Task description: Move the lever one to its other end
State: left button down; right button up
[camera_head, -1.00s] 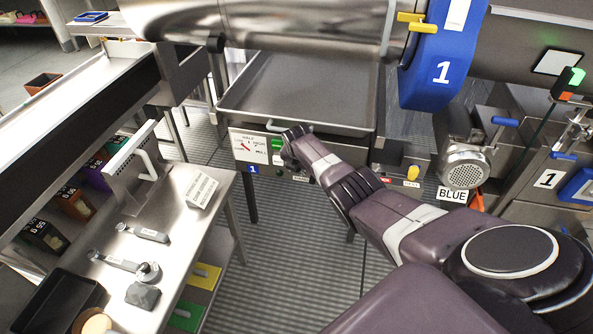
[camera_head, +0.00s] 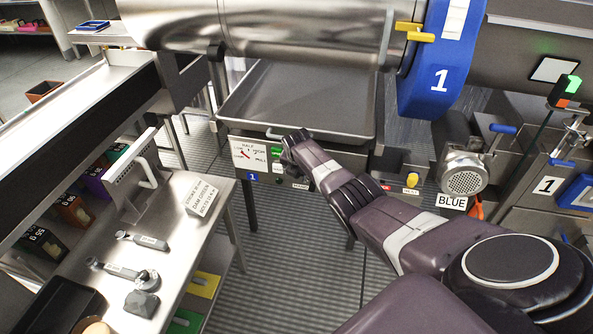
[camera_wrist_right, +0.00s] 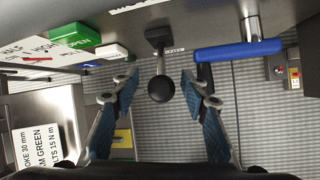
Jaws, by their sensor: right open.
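A short lever with a black ball knob (camera_wrist_right: 160,89) hangs from a dark mount under the panel in the right wrist view. My right gripper (camera_wrist_right: 161,93) is open, with one blue-padded finger on each side of the knob and gaps between. In the head view my right gripper (camera_head: 290,146) is at the front panel below the drum tray, and hides the lever there. A blue plate marked 1 (camera_head: 252,177) is on this panel. My left gripper is not in view.
A blue-handled bar (camera_wrist_right: 238,51) is close right of the right finger. A green OPEN button (camera_wrist_right: 74,37) and a white block (camera_wrist_right: 109,50) are to the left. The metal tray (camera_head: 300,100) is above the panel. A steel bench (camera_head: 170,215) with tools stands at left.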

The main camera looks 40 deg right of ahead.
jog(key=shift+r, duration=0.1)
jog(key=shift+v, duration=1.15)
jog(key=v, duration=0.9)
jog(key=shift+s+r, duration=0.15)
jog(key=shift+r, duration=0.15)
jog(key=shift+a, duration=0.1)
jog(key=s+a+f+m+g+b, duration=0.1)
jog(key=s+a+f+m, duration=0.2)
jog(key=s+f, duration=0.6)
jog(key=s+a+f+m+y, duration=0.1)
jog(key=s+a+f+m, duration=0.25)
jog(key=f, duration=1.05)
jog(key=s+a+f+m+g+b, duration=0.15)
jog(key=s+f+m, duration=0.25)
jog(key=s+f, duration=0.5)
jog(key=s+a+f+m, duration=0.3)
jog(key=s+f, duration=0.3)
jog(key=s, duration=0.5)
jog(key=s+a+f+m+y, duration=0.1)
jog(key=s+a+f+m, duration=0.3)
jog(key=s, duration=0.8)
jog(key=s+a+f+m+g+y, duration=0.1)
jog(key=s+a+f+m, duration=0.2)
jog(key=s+a+f, duration=0.3)
jog(key=s+f, duration=0.3)
jog(key=s, duration=0.3)
jog(key=shift+s+a+m, duration=0.15)
jog(key=shift+a+m, duration=0.15)
jog(key=shift+m, duration=0.05)
